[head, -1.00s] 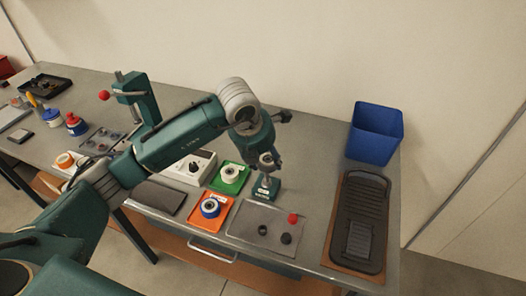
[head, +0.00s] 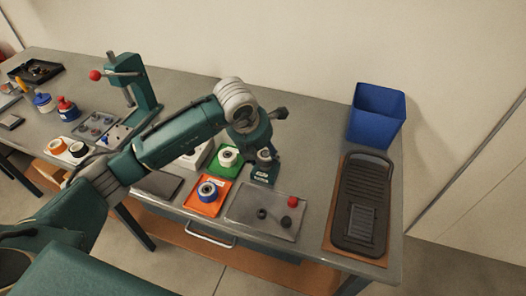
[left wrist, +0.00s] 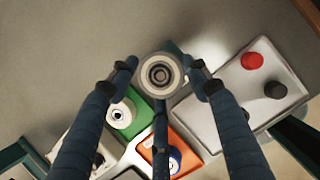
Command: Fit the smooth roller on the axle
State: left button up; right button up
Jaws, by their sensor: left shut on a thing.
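My left gripper (left wrist: 160,70) is shut on a pale ringed roller (left wrist: 160,88), seen end-on between the fingertips in the left wrist view. Concentric rings and a dark centre show in it. In the head view, the gripper (head: 264,156) is right above a small teal base (head: 262,175) with a white label. The base also shows behind the roller in the left wrist view. The axle is hidden by the roller and fingers, so I cannot tell whether the roller is around it. My right gripper is not in view.
A white roller (head: 227,157) sits on a green tray; a blue-and-white roller (head: 208,192) sits on an orange tray (head: 197,206). A grey mat (head: 274,226) holds a red knob (head: 292,201) and dark parts. A blue bin (head: 376,115) and black tray (head: 362,195) stand right.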

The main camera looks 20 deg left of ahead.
pick_arm(q)
jog(key=shift+b, duration=0.3)
dwell(0.7)
dwell(0.5)
jog(key=shift+s+f+b, duration=0.1)
jog(key=shift+f+b, duration=0.05)
jog(key=shift+b, duration=0.25)
jog(key=shift+f+b, duration=0.4)
jog(key=shift+f, duration=0.05)
jog(key=o, duration=1)
jog(key=shift+c, duration=0.2)
